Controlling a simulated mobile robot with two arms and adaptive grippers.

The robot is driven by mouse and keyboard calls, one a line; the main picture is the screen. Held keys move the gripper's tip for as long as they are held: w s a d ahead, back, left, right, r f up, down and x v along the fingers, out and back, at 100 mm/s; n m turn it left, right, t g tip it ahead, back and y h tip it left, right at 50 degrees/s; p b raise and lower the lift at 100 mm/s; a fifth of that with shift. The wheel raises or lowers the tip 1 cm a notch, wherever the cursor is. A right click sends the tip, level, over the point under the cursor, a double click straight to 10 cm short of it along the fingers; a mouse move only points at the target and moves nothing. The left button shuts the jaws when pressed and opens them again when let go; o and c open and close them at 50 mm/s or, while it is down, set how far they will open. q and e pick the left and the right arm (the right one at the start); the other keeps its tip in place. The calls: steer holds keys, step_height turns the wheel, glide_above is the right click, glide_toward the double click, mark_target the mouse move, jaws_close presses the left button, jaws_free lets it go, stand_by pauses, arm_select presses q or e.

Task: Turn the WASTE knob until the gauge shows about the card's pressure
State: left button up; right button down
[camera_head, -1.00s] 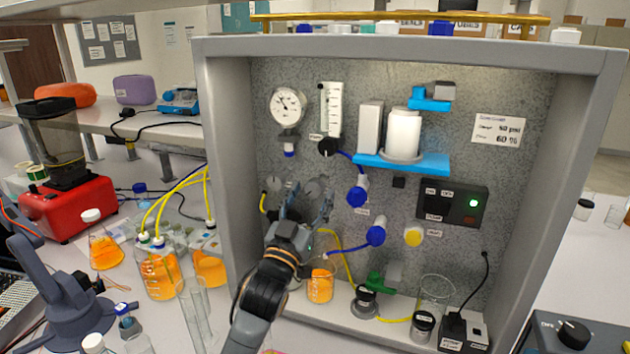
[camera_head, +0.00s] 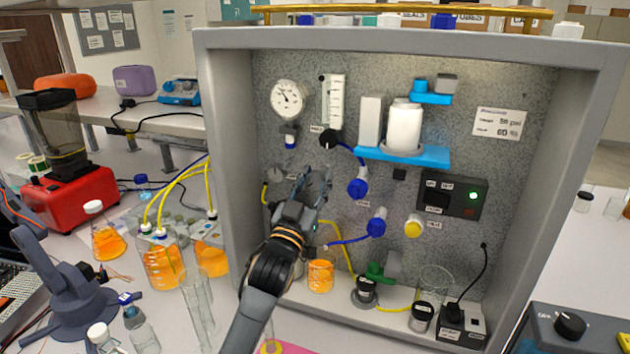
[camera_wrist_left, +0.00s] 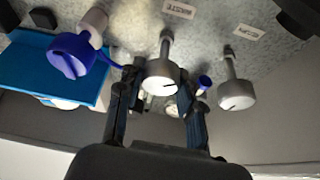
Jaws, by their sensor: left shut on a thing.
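The WASTE knob (camera_wrist_left: 160,82) is a grey cylinder on a stem below the WASTE label (camera_wrist_left: 179,9) in the left wrist view. My left gripper (camera_head: 313,186) is shut on it, one finger on each side. In the head view the fingers mostly hide this knob. The round white gauge (camera_head: 287,98) hangs at the panel's upper left; its needle points to the upper left, but the numbers are too small to read. The white card (camera_head: 499,123) at the upper right shows a psi line and a 60 % line; the psi figure is blurred. My right gripper is not in view.
A second grey knob (camera_head: 276,174) sits just left of my gripper. A blue valve (camera_head: 358,188), a blue shelf (camera_head: 404,157) and tubing are to the right. An orange-filled beaker (camera_head: 320,276) stands below. The panel's left wall (camera_head: 230,190) is close to my arm.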

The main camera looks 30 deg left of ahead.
arm_select(q)
steer(key=shift+m, duration=0.4)
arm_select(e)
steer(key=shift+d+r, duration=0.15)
arm_select(q)
steer(key=shift+r+m+h+p, duration=0.15)
steer(key=shift+m+h+p, duration=0.3)
steer(key=shift+m, duration=0.35)
steer(key=m+h+p, duration=0.1)
steer(key=m+h, duration=0.1)
steer(key=m, duration=0.1)
steer(key=shift+m, duration=0.3)
steer(key=m+h+p, duration=0.1)
steer(key=m, duration=0.2)
steer(key=m+g+h+p, duration=0.1)
steer(key=m+p, duration=0.1)
steer(key=m, duration=0.1)
steer(key=shift+h, duration=0.35)
steer(key=shift+m, duration=0.5)
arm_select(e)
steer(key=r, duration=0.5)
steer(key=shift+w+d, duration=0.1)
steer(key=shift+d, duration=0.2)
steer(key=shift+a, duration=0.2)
arm_select(q)
steer(key=o, duration=1.2)
